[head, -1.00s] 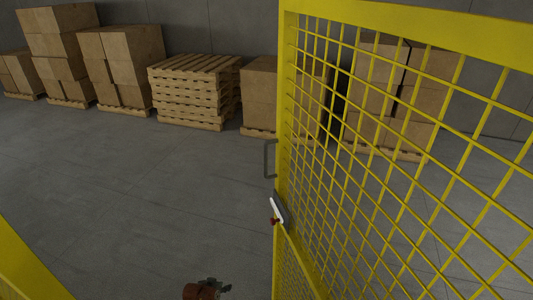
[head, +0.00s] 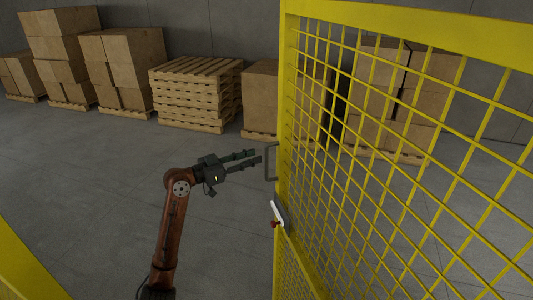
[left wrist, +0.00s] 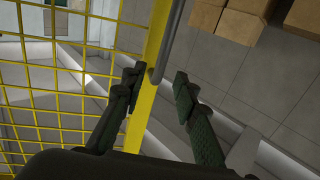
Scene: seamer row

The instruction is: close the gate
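The yellow mesh gate (head: 284,110) stands open on the right of the head view, its free edge post facing my left arm. A grey D-shaped handle (head: 268,162) sticks out from that post. A white latch with a red knob (head: 277,216) sits lower on it. My left gripper (head: 259,158) is open and just left of the handle, fingers pointing at it. In the left wrist view the gripper's two fingers (left wrist: 158,88) are apart, and the handle (left wrist: 163,50) shows ahead between them, not gripped. My right gripper is not in view.
A yellow fence part (head: 25,265) is at the lower left. Stacked cartons (head: 122,65) and a pile of pallets (head: 195,92) stand along the back wall. The grey floor (head: 90,180) between is clear.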

